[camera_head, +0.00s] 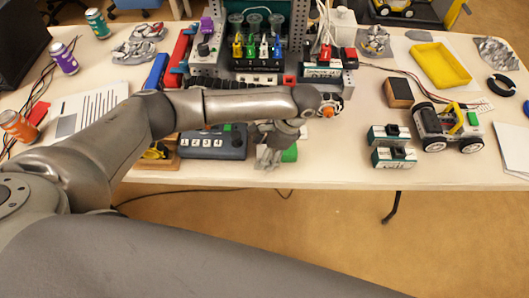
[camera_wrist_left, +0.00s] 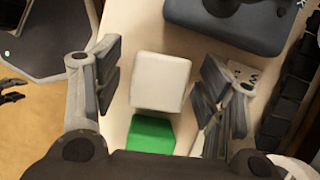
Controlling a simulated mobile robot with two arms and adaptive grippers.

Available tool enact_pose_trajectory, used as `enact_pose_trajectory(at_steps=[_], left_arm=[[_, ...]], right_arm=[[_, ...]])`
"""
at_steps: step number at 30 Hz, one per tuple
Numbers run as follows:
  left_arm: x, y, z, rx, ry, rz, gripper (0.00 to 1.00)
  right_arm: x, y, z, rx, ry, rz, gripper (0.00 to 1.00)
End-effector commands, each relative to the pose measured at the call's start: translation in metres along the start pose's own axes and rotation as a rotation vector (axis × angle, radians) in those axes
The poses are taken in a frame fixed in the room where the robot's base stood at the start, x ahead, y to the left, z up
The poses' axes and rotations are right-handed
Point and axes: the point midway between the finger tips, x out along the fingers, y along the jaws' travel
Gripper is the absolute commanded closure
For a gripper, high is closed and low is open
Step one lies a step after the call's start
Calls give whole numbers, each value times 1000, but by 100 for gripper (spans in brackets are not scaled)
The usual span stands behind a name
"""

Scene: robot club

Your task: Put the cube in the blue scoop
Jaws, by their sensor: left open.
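My left gripper (camera_head: 268,158) is open over the front edge of the table, just right of the grey numbered box. In the left wrist view, a white cube-like block (camera_wrist_left: 160,82) lies between its spread fingers, with a gap on both sides. A green block (camera_wrist_left: 150,134) is beside the white one, partly hidden by the gripper body. The green block also shows in the head view (camera_head: 290,153), right of the gripper; the white one is hidden there. I cannot make out a blue scoop for certain; a blue object (camera_head: 157,70) lies at the back left. My right gripper is not in view.
The grey numbered box (camera_head: 212,143) stands close to the left of my gripper. Small green-and-dark modules (camera_head: 393,157) and a wheeled toy car (camera_head: 447,127) are on the right. A yellow tray (camera_head: 439,65) lies behind. The table between gripper and modules is clear.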

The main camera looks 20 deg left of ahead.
Motion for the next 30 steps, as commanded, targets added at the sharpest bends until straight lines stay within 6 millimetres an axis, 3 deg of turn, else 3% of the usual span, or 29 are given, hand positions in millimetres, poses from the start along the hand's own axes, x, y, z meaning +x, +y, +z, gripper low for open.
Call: enact_pose_trajectory(at_steps=[3, 15, 23, 30], left_arm=[[0, 0, 0, 0, 0, 0, 36], [0, 0, 0, 0, 0, 0, 88], [-2, 0, 0, 0, 0, 0, 88], [-23, 0, 9, -1, 1, 0, 88]], right_arm=[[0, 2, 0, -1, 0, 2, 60], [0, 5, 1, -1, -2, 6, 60], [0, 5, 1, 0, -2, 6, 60], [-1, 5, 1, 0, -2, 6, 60]])
